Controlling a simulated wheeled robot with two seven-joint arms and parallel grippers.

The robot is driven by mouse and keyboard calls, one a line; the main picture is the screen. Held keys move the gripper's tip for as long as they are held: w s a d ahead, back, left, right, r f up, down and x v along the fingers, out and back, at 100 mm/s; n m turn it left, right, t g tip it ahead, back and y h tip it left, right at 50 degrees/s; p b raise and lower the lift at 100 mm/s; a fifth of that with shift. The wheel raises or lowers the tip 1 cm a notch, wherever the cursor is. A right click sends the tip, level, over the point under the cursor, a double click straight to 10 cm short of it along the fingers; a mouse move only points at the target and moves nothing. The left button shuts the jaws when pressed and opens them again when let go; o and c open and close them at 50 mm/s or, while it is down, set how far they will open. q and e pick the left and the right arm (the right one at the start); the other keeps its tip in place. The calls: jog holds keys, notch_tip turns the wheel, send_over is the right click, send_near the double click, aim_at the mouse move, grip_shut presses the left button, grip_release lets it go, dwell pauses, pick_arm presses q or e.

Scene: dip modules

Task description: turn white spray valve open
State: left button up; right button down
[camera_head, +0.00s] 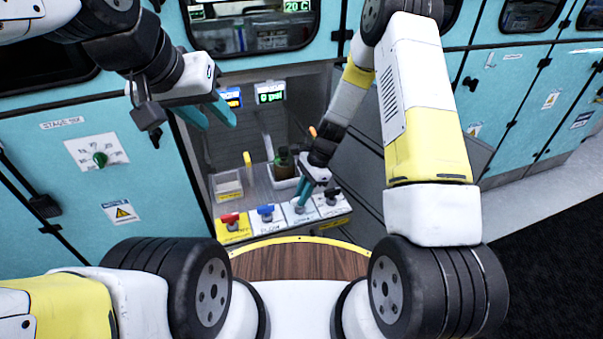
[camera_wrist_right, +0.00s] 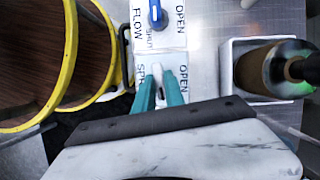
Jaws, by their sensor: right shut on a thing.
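The white spray valve (camera_wrist_right: 157,74) sits on a white plate marked OPEN and with a partly hidden label beginning "SP". In the right wrist view its white handle shows between the two teal fingers of my right gripper (camera_wrist_right: 159,88), which is shut on it. In the head view the right gripper (camera_head: 304,194) reaches down to the third plate (camera_head: 293,218) of the valve row and covers most of the valve. My left gripper (camera_head: 207,113) is in the air at the upper left, with its teal fingers apart and empty.
A red valve (camera_head: 230,219) and a blue valve (camera_head: 266,212) stand to the left, a black valve (camera_head: 332,197) to the right. Behind are a small bin (camera_head: 227,186) and a bottle (camera_wrist_right: 275,68) in a white tray. A yellow-edged wooden surface (camera_head: 300,262) lies in front.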

jog(key=n+g+h, duration=0.1)
jog(key=n, duration=0.3)
jog(key=shift+w+a, duration=0.15)
jog(key=n+g+h, duration=0.1)
jog(key=n, duration=0.3)
jog(key=n+h, duration=0.2)
jog(key=n, duration=0.2)
jog(key=shift+a+n, duration=0.15)
jog(key=shift+n, duration=0.15)
jog(key=shift+a+n+h, duration=0.1)
jog(key=shift+n+h, duration=0.6)
jog(key=shift+n, duration=1.1)
jog(key=c, duration=1.4)
grip_release()
jog(key=shift+r, duration=0.1)
jog(key=v, duration=0.7)
jog(key=shift+w+r, duration=0.25)
jog(key=shift+r, duration=0.05)
